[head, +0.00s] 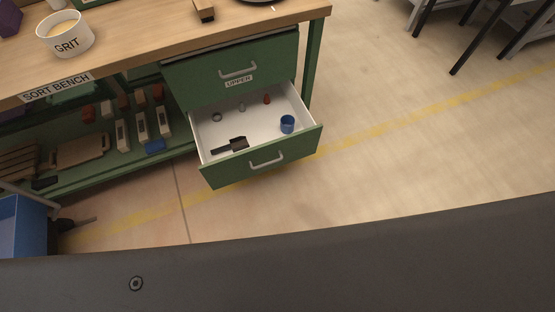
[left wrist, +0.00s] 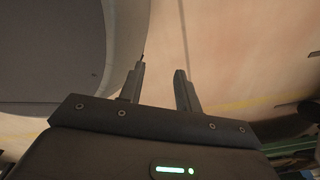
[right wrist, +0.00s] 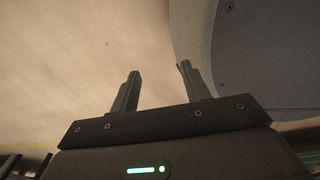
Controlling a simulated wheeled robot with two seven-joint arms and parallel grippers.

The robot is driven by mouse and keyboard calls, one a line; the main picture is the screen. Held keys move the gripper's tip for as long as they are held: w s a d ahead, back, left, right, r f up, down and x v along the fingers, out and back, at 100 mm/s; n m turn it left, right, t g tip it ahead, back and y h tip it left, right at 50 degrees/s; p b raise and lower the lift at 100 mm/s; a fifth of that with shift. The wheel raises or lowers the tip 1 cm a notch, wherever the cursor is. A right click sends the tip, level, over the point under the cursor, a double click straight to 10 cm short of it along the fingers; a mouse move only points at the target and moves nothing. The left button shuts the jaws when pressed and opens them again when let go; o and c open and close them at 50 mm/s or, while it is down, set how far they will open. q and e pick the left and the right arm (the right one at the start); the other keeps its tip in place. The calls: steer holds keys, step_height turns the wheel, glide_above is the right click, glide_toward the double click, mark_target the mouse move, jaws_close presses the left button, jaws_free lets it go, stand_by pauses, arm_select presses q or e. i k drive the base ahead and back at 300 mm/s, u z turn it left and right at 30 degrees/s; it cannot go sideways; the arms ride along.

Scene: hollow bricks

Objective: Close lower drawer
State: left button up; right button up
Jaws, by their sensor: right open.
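The lower drawer (head: 262,160) of the green bench is pulled out in the head view. Its front has a grey bar handle (head: 266,161). Inside its white tray lie a blue cup (head: 287,124), a dark tool (head: 230,146), a ring (head: 217,117) and small pieces. The upper drawer (head: 232,72), labelled UPPER, is above it and looks shut. My left gripper (left wrist: 160,78) is open and empty in the left wrist view, above bare floor. My right gripper (right wrist: 159,75) is open and empty in the right wrist view. Neither gripper shows in the head view.
The sort bench top (head: 120,55) holds a GRIT tub (head: 65,34). A low shelf (head: 110,165) carries several bricks and boards. A blue bin (head: 22,225) stands at the left. Floor right of the drawer is open, with a yellow line (head: 420,120). Dark table legs (head: 480,38) stand far right.

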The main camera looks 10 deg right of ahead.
mark_target(269, 148)
steer(key=u, duration=2.5)
steer(key=k, duration=0.55)
steer(key=z, duration=1.5)
